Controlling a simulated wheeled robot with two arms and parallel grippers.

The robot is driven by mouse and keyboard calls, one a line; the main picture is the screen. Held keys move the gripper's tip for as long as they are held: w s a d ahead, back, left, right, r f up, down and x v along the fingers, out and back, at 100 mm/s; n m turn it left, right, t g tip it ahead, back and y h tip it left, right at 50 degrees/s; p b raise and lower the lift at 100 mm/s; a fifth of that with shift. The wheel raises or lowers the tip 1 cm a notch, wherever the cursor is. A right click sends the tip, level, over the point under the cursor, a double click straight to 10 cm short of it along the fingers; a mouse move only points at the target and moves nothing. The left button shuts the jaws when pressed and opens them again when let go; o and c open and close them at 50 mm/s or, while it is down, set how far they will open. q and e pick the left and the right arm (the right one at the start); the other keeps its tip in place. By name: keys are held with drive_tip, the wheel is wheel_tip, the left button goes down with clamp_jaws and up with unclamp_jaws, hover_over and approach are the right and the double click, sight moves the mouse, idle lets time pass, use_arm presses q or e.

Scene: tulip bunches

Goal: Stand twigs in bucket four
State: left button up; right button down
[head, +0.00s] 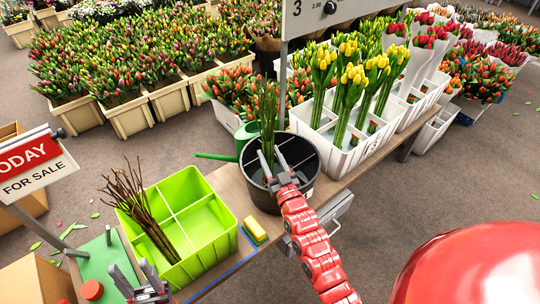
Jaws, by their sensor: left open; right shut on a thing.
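A bunch of brown twigs (140,205) leans in the near-left part of a bright green divided crate (222,237), its tips above the rim. A round black bucket (309,183) stands on the wooden bench to its right; I can read no number on it. My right gripper (272,158) reaches over the bucket and is shut on a bunch of thin green stems (269,118), held upright at the bucket. The lower ends of the stems are partly hidden by the fingers. My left gripper (132,277) is open and empty at the bottom, in front of the crate.
A green watering can (243,138) stands behind the bucket. A white crate of yellow tulips (345,157) and a sign post are to the right.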

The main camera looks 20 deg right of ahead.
drive_tip(key=shift+f, duration=0.15)
drive_tip(key=shift+f+b, duration=0.4)
drive_tip(key=shift+b, duration=0.05)
unclamp_jaws()
idle(0.3)
drive_tip(key=shift+s, duration=0.1)
idle(0.3)
drive_tip(key=p+v, duration=0.1)
drive_tip(key=v, duration=1.6)
drive_tip(key=shift+s, duration=0.1)
